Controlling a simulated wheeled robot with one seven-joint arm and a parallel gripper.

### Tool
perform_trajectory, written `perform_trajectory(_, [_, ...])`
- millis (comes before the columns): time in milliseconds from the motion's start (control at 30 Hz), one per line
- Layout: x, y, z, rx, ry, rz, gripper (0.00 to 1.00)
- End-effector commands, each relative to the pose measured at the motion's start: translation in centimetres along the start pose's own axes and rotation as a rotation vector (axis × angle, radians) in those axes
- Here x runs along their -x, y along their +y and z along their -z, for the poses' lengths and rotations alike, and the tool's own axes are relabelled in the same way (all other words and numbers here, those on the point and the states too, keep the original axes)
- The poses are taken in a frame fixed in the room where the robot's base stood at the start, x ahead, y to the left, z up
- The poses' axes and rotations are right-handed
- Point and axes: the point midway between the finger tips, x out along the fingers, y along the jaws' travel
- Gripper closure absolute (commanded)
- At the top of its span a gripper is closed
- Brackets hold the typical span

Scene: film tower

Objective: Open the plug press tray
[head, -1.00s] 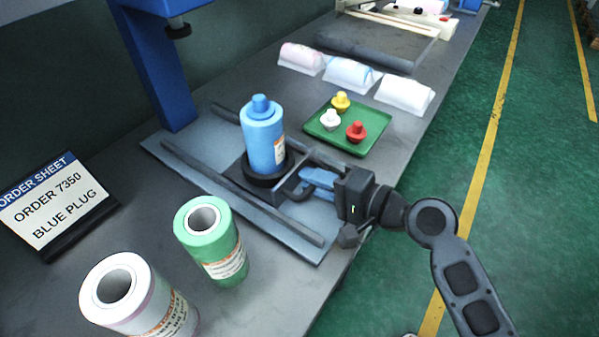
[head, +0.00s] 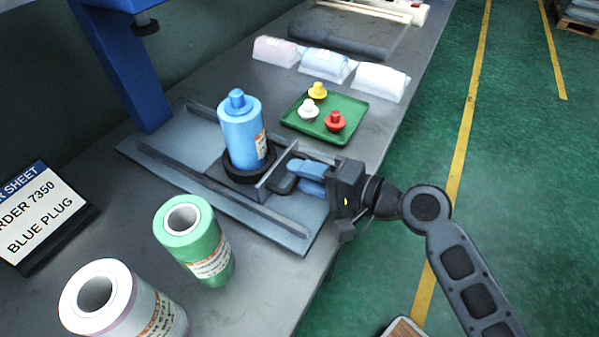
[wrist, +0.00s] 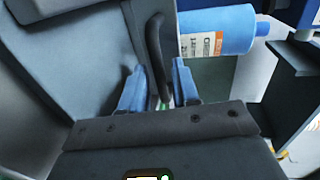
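The plug press tray (head: 262,190) is a dark slide between two rails on the grey press base. A blue bottle-like roll (head: 243,135) with a white label stands upright on its black round seat. The roll also shows in the wrist view (wrist: 225,30). The tray's dark handle (head: 284,183) faces my gripper (head: 298,170) at the front. In the wrist view the handle (wrist: 156,45) lies between the two blue fingers of my gripper (wrist: 158,75). The fingers are apart, with a gap visible beside the handle; firm contact is hard to tell.
A green tray (head: 350,120) with yellow, white and red plugs lies just behind my gripper. A green spool (head: 190,240) and a white spool (head: 125,305) stand at the front left. The blue press column (head: 120,70) rises behind. An order sheet (head: 45,215) reads blue plug.

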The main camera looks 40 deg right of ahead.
Motion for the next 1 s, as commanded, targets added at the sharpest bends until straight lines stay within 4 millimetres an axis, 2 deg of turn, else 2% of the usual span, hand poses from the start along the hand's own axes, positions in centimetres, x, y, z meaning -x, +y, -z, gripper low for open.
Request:
perform_trajectory(200, [3.7,0.2,0.0,0.000,0.003,-0.001,0.70])
perform_trajectory(400, [6.0,0.2,0.0,0.001,0.003,-0.002,0.70])
perform_trajectory(567, [6.6,0.0,0.0,0.001,0.002,0.001,0.70])
perform_trajectory(1000, [6.6,0.0,0.0,0.001,0.001,0.000,0.70])
